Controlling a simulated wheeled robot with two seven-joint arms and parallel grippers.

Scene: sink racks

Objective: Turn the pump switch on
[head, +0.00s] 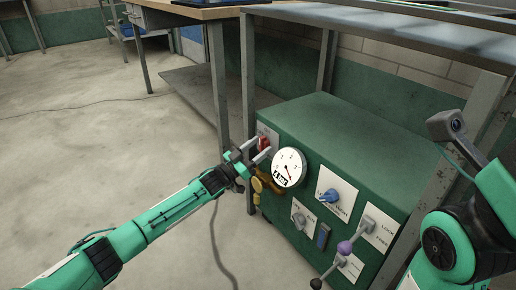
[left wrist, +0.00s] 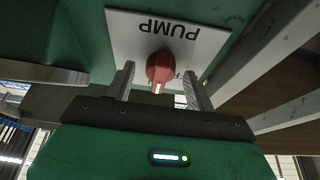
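The pump switch is a red knob (head: 264,143) on a white plate at the left end of the green cabinet's front. In the left wrist view the red knob (left wrist: 160,68) sits below the upside-down word PUMP on its white plate (left wrist: 205,45). My left gripper (head: 256,152) is at the knob. In the left wrist view its two fingers (left wrist: 158,86) are open, one on each side of the knob, with visible gaps between. Part of the plate's lettering is hidden behind the knob and a finger.
A round pressure gauge (head: 289,168) is just right of my left gripper, with brass fittings (head: 262,187) below. A blue knob (head: 330,196) and a purple-tipped lever (head: 345,247) are farther right. A grey metal bench frame (head: 247,75) stands around the cabinet. Open floor lies to the left.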

